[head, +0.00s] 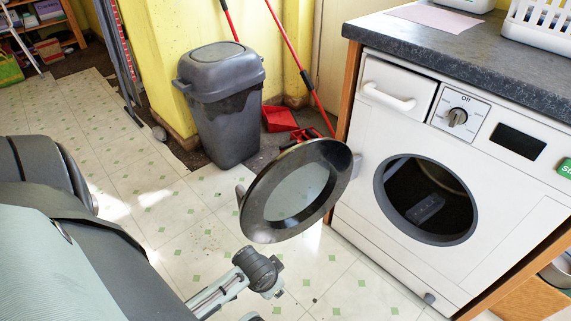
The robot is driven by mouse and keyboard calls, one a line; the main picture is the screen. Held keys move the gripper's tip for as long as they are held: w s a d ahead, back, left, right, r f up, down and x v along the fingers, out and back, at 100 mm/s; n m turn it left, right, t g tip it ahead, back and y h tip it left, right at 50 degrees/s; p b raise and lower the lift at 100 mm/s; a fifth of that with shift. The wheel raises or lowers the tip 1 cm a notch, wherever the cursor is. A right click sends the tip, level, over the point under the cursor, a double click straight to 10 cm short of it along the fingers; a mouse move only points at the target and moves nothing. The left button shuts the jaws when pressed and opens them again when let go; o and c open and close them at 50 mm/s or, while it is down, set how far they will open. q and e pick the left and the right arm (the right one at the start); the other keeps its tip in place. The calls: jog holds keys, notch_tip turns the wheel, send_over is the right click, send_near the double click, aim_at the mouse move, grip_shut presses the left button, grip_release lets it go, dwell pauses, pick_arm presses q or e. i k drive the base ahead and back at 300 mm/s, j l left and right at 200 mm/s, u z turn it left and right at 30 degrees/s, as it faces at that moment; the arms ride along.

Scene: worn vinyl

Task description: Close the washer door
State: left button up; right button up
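The washer (385,240) is a white front-loader under a dark counter at the right. Its round door (253,215) has a dark rim and a clear middle. The door stands wide open, swung out to the left of the dark round drum opening (400,205). My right gripper is not in view.
A grey bin (222,105) stands behind the door by the yellow wall. A red dustpan (280,118) and red-handled tools are beside it. The counter (480,50) holds a white basket (540,25). The tiled floor (180,225) is clear left of the door.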

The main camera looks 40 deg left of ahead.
aim_at(297, 188)
jog(key=j+z, duration=0.15)
jog(key=j, duration=0.9)
jog(key=j+z, duration=0.2)
jog(key=j, duration=0.3)
jog(key=j+z, duration=0.15)
jog(key=j, duration=0.3)
jog(key=k+j+z, duration=0.2)
jog(key=j, duration=0.3)
jog(key=j+z, duration=0.15)
jog(key=j, duration=0.3)
jog(key=k+j+z, duration=0.2)
jog(key=j, duration=0.25)
jog(key=j+z, duration=0.15)
jog(key=j, duration=0.3)
jog(key=k+l+z, duration=0.2)
jog(key=k+l, duration=0.05)
jog(key=k, duration=0.05)
